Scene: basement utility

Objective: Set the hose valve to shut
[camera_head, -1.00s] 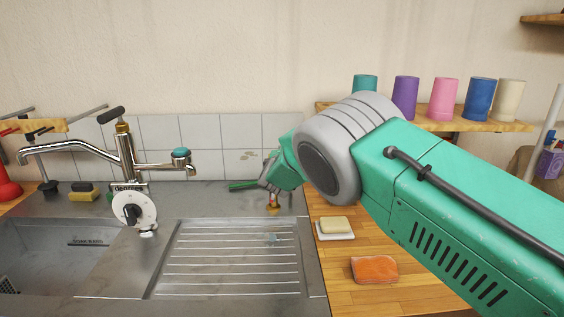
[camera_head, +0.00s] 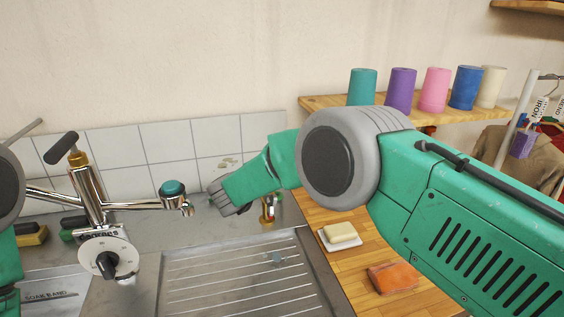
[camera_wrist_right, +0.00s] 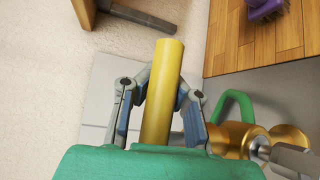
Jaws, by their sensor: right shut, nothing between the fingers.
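The brass hose valve (camera_head: 268,208) stands on the sink's back ledge, partly hidden behind my right gripper (camera_head: 219,199) in the head view. In the right wrist view, the brass valve body (camera_wrist_right: 235,142) and its green lever (camera_wrist_right: 237,103) show right of my right gripper (camera_wrist_right: 160,105). The right gripper is shut and apart from the lever there. A yellow bar (camera_wrist_right: 163,85) appears between its fingers in the picture; its depth is unclear. The lever's full angle is hard to tell. My left arm shows at the left edge; its gripper is out of view.
A chrome tap (camera_head: 90,195) with a white dial (camera_head: 107,258) stands left of the right gripper. The ribbed drainer (camera_head: 235,285) is below. A shelf (camera_head: 430,115) holds several coloured cups.

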